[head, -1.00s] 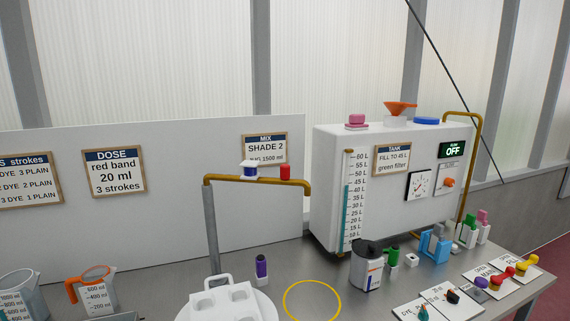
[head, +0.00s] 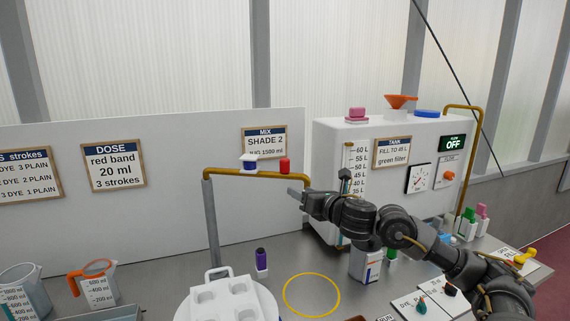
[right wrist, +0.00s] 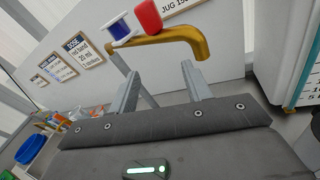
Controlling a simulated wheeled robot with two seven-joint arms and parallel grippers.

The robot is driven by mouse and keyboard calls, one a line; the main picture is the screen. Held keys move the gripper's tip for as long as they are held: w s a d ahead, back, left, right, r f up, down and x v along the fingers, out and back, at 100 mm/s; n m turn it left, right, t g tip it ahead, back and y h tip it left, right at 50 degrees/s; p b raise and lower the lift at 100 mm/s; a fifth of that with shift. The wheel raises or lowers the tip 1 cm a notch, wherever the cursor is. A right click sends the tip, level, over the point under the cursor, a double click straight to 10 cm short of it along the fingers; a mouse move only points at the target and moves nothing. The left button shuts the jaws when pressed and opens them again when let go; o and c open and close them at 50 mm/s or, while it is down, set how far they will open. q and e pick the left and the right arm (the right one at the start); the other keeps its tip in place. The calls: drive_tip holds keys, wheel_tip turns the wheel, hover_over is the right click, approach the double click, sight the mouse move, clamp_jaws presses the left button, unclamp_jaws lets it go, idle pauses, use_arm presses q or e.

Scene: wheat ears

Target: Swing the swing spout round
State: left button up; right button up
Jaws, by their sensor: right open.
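The swing spout (head: 240,172) is a brass pipe on top of a grey upright post (head: 212,225). It runs level to the right and bends down at its outlet end. A blue-and-white piece and a red piece (head: 284,165) sit on top of it. My right gripper (head: 293,191) reaches in from the right, just under the outlet end. In the right wrist view the spout (right wrist: 172,38) crosses ahead of my two spread fingers (right wrist: 160,72), with nothing held between them. I cannot tell whether a finger touches the pipe. My left gripper is not in view.
A white tank (head: 330,138) stands behind my right arm, with a funnel (head: 401,101) on top. Measuring jugs (head: 98,290) stand at left.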

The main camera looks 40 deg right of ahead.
sight(288, 162)
wheel_tip(288, 162, up, 6)
drive_tip(key=n, duration=0.3)
drive_tip(key=shift+t+y, duration=0.3)
drive_tip(key=shift+t, duration=0.1)
drive_tip(key=w+p, duration=0.2)
drive_tip(key=w, duration=0.1)
drive_tip(key=w+d+p, duration=0.1)
drive_tip(key=w+p, duration=0.1)
drive_tip(key=w, duration=0.1)
drive_tip(key=w+p, duration=0.2)
drive_tip(key=w, duration=0.1)
drive_tip(key=shift+w+d, duration=0.2)
drive_tip(key=shift+d, duration=0.2)
drive_tip(key=shift+w+f, duration=0.15)
drive_tip(key=shift+w, duration=0.45)
drive_tip(key=shift+c, duration=0.3)
clamp_jaws()
